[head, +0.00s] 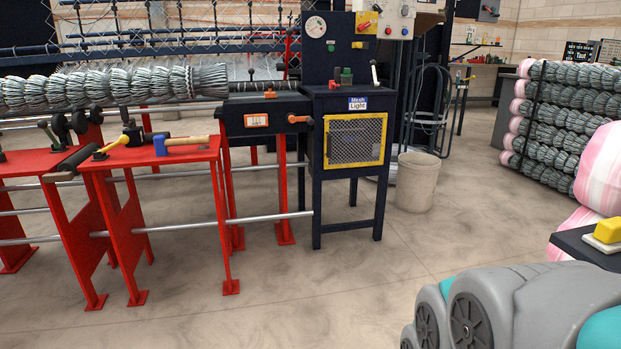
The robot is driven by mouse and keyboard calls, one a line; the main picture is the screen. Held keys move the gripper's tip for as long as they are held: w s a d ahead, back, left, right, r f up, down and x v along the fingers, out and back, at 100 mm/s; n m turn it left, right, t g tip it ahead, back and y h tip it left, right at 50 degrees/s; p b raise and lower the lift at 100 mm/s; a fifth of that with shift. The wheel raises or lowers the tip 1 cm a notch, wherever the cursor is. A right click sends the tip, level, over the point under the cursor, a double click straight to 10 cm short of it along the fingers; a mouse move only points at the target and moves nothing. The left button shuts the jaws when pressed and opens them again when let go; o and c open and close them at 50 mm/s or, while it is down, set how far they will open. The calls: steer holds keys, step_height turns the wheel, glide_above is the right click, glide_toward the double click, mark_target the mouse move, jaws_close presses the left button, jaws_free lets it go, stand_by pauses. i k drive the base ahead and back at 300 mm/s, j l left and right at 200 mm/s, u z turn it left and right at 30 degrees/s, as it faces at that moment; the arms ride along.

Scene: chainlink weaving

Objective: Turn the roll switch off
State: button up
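A dark blue mesh machine (349,103) stands near the middle. On its top are a red knob and a green knob (346,76), and a lever with a white ball (374,74) leans at the right. An orange-framed plate (257,120) and an orange handle (300,119) sit on its front left. A tall panel behind has a dial (316,27) and small red, yellow and green controls (361,45). A yellow block on a white base (608,231) sits on a dark surface at the right edge. I cannot tell which is the roll switch. My gripper is not in view.
Red stands (130,210) with a hammer (180,142) and rails fill the left. A beige bucket (416,183) stands right of the machine. Stacked wire rolls (570,110) and pink-striped rolls (600,170) are at right. Open floor (330,300) lies in front.

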mark_target(360, 27)
steer(key=i+l, duration=0.15)
steer(key=i, duration=0.4)
steer(key=i+l+z, duration=0.1)
steer(key=i, duration=0.5)
steer(key=i+l, duration=0.15)
steer(key=i, duration=0.4)
steer(key=l+z, duration=0.05)
